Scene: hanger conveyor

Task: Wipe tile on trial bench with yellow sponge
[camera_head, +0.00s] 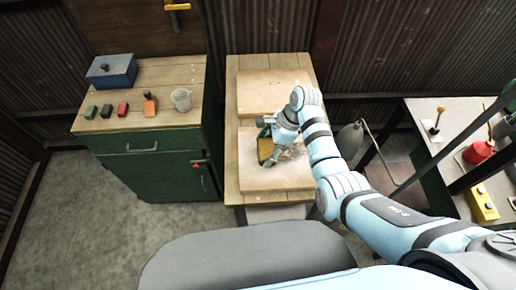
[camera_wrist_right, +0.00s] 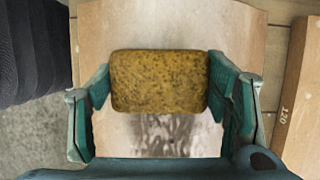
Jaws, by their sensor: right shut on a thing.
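My right gripper (camera_wrist_right: 160,97) is shut on the yellow sponge (camera_wrist_right: 160,80), with one teal finger at each end of it. In the head view the sponge (camera_head: 265,150) shows beside the right gripper (camera_head: 268,138), over the near tile (camera_head: 262,180) on the wooden trial bench (camera_head: 232,110). The tile (camera_wrist_right: 200,20) is pale tan, with a dark, smeared patch (camera_wrist_right: 168,132) just below the sponge in the wrist view. Whether the sponge touches the tile I cannot tell. My left gripper is out of view.
A second pale tile (camera_head: 270,90) lies farther back on the bench. At left, a green cabinet (camera_head: 150,170) carries a blue box (camera_head: 112,72), several small coloured blocks and a grey cup (camera_head: 181,99). At right, a table (camera_head: 450,150) holds a red can (camera_head: 478,152) and a yellow control box (camera_head: 482,203).

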